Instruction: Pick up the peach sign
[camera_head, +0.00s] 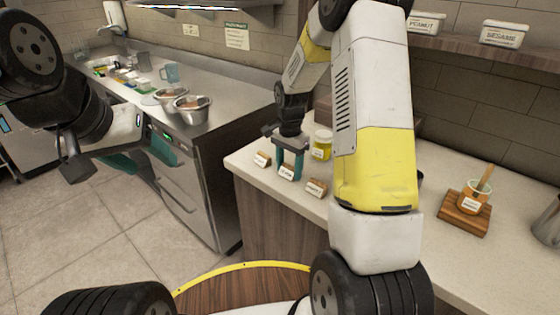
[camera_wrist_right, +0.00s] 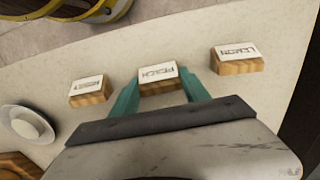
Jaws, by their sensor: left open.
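The peach sign (camera_wrist_right: 158,79), a small wooden block with a white label, stands on the pale counter between two similar signs. In the head view, the middle sign (camera_head: 287,174) is at my right gripper (camera_head: 290,170). The teal fingers of my right gripper (camera_wrist_right: 160,80) stand on either side of the peach sign in the wrist view, very close to its ends. Whether they press on it cannot be told. The sign appears to rest on the counter. My left gripper (camera_head: 140,165) is open and empty, away to the left over the floor by the steel counter.
A lemon sign (camera_wrist_right: 238,59) and another sign (camera_wrist_right: 90,92) flank it closely. A wooden board (camera_head: 462,221) with a small pot (camera_head: 473,198) is further right. Steel bowls (camera_head: 192,108) sit on the left counter.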

